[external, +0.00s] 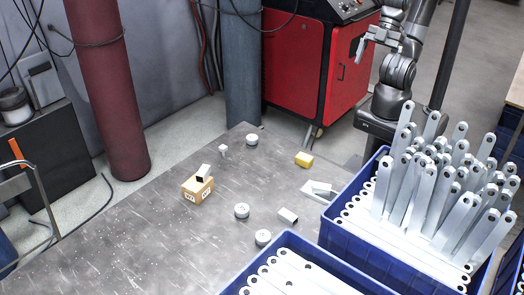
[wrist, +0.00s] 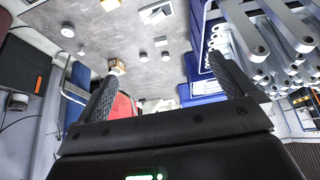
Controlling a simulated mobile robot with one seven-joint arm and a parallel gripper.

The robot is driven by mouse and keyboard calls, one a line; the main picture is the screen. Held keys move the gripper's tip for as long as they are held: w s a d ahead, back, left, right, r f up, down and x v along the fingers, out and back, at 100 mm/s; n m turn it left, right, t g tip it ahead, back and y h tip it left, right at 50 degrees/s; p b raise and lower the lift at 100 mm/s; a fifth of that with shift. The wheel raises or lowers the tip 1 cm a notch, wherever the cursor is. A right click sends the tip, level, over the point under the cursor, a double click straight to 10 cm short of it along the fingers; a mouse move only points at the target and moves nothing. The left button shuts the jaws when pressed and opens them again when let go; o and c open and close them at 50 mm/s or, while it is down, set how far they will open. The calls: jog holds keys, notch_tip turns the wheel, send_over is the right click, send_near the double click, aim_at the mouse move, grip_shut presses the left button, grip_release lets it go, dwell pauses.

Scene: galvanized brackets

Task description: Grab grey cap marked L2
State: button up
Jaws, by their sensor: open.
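Three round grey caps lie apart on the grey table. One cap (external: 252,140) is near the far edge, one cap (external: 242,210) is in the middle, and one cap (external: 263,237) is close to the front blue crate. Their marks are too small to read, so I cannot tell which is L2. Small pale round pieces also show in the wrist view, too small to identify. My gripper (external: 364,45) is raised at the upper right, beyond the table and far from the caps. In the wrist view its fingers (wrist: 160,72) are wide apart with nothing between them.
A cardboard box (external: 195,191) carries a metal piece. A blue crate (external: 345,237) of upright brackets stands right, another crate (external: 300,243) in front. A red machine (external: 310,75) stands behind.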

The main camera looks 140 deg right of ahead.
jog(key=c, duration=1.1)
jog(key=shift+c, duration=0.2)
